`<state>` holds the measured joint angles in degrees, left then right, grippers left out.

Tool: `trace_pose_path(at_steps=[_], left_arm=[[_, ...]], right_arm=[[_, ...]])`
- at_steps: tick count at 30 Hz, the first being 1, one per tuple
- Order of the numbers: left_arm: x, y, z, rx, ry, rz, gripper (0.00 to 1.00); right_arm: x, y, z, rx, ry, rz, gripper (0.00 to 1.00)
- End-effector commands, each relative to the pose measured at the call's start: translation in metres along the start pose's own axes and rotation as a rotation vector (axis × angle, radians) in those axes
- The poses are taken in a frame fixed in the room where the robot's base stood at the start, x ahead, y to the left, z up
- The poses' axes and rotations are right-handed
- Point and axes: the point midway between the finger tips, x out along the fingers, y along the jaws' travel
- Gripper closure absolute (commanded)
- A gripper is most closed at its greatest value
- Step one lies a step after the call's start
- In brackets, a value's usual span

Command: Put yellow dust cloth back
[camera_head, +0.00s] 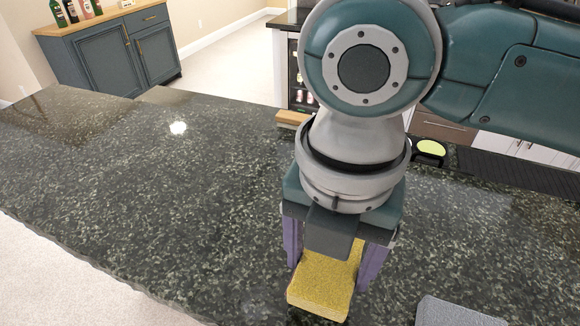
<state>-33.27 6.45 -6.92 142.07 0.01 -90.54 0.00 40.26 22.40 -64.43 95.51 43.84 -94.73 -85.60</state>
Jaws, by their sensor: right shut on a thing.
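The yellow dust cloth (326,289) looks like a thick folded block and lies between the purple fingers of my right gripper (331,270). My right gripper is shut on it, pointing down over the dark speckled counter (160,190) near its front edge. I cannot tell whether the cloth touches the counter. My left gripper is not in the head view.
A grey flat object (455,313) lies right of the cloth at the bottom edge. A blue cabinet (110,55) with bottles stands at the back left. The counter's left half is clear.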

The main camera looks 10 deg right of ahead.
Motion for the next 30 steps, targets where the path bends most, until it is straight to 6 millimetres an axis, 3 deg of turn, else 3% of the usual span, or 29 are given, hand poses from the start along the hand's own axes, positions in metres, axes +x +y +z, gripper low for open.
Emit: trace_pose_path(at_steps=[10, 22, 23, 28, 30], left_arm=[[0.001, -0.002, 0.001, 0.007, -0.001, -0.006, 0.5], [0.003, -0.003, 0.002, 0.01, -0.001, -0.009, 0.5], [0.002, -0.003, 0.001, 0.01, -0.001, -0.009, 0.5], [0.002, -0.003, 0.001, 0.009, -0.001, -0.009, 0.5], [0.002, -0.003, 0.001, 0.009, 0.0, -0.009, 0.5]], right_arm=[[0.041, 0.0, -0.002, 0.0, 0.001, -0.001, 0.68], [0.048, 0.0, -0.001, 0.0, -0.002, 0.001, 0.68], [0.046, 0.0, -0.001, 0.0, -0.002, 0.001, 0.2], [0.046, 0.0, -0.001, 0.0, -0.001, 0.001, 0.01], [0.046, 0.0, -0.001, 0.0, -0.001, 0.001, 0.0]])
